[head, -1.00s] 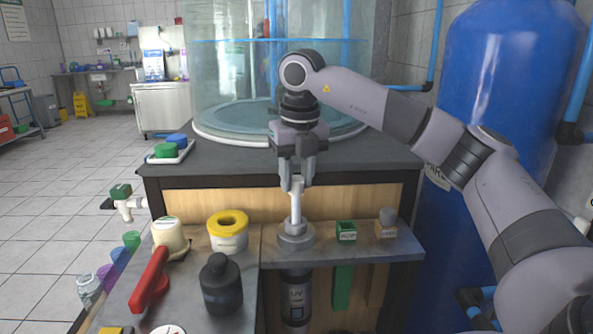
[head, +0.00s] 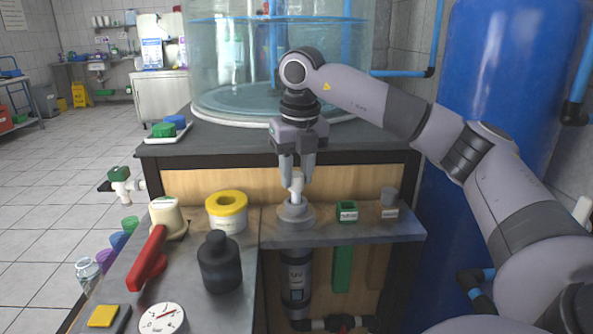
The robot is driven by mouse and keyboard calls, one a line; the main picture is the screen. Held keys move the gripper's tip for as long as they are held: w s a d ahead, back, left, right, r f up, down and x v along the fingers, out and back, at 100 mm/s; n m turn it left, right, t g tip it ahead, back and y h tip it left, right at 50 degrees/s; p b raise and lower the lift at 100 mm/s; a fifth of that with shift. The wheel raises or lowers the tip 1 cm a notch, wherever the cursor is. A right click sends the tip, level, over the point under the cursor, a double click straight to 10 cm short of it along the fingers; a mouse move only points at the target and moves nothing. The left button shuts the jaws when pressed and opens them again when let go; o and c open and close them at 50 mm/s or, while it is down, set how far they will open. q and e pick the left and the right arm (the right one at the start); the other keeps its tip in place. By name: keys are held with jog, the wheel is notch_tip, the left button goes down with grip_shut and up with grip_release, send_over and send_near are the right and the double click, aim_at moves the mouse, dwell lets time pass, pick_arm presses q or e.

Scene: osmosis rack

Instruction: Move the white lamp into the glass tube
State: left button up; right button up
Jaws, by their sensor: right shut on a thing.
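The white lamp (head: 297,186) stands upright between the fingers of my right gripper (head: 297,178), which is shut on it. Only a short upper part of the lamp shows, just above a round grey collar (head: 295,213) on the bench. Its lower part is hidden in the collar. Below the bench top, in line with the collar, hangs a dark cylinder marked UV (head: 296,275). I cannot make out the glass tube itself; the collar and cylinder hide whatever is inside. My left gripper is not in view.
The blue tank (head: 500,100) is behind my right arm.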

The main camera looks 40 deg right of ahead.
jog(key=shift+f+b, duration=0.6)
jog(key=shift+f, duration=0.65)
jog(key=o, duration=1.3)
jog(key=shift+r, duration=0.1)
notch_tip(320, 180, up, 8)
jog(key=p, duration=0.7)
